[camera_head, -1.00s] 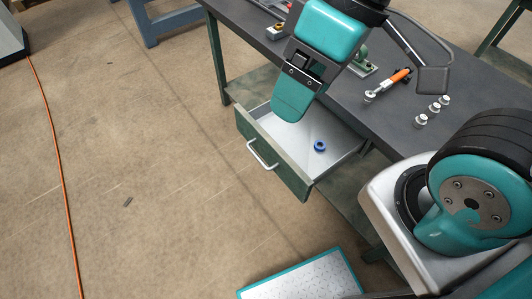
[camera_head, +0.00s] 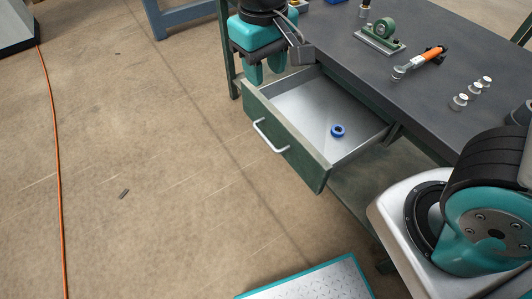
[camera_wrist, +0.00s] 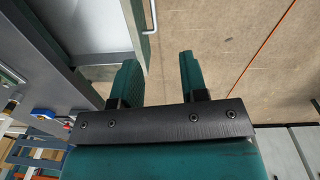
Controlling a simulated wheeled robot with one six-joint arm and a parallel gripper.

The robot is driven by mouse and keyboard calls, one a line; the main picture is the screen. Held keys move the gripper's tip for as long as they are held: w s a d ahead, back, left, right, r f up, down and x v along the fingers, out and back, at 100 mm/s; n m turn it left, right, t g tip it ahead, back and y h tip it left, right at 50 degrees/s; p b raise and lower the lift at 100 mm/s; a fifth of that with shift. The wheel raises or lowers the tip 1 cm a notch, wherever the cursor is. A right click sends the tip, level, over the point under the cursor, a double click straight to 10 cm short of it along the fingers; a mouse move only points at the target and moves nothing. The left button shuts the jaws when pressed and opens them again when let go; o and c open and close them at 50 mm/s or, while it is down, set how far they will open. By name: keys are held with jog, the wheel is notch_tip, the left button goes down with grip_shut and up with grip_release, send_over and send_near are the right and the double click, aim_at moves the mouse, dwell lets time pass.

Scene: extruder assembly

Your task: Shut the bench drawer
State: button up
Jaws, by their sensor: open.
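The bench drawer (camera_head: 284,140) is pulled out from under the dark workbench (camera_head: 345,58). Its green front has a pale bar handle (camera_head: 268,137), and a blue ring (camera_head: 337,131) lies on its metal floor. My gripper (camera_head: 262,75) is at the drawer's far left corner in the head view, apart from the handle. In the wrist view the two teal fingers of my gripper (camera_wrist: 160,78) are spread with nothing between them. The drawer handle (camera_wrist: 150,16) shows beyond the fingers at the top. Whether a finger touches the drawer is unclear.
On the bench are a green bearing block (camera_head: 382,33), an orange-handled tool (camera_head: 420,62) and several small metal cylinders (camera_head: 471,92). A teal-edged plate (camera_head: 318,280) lies at the bottom. The floor before the drawer is clear. An orange cable (camera_head: 56,150) runs at left.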

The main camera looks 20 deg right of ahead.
jog(key=m+h+b, duration=0.1)
jog(key=h+b, duration=0.1)
jog(key=b, duration=0.1)
send_near(266, 138)
jog(key=x, duration=0.8)
jog(key=shift+f+b, duration=0.3)
jog(key=shift+f, duration=0.05)
grip_shut()
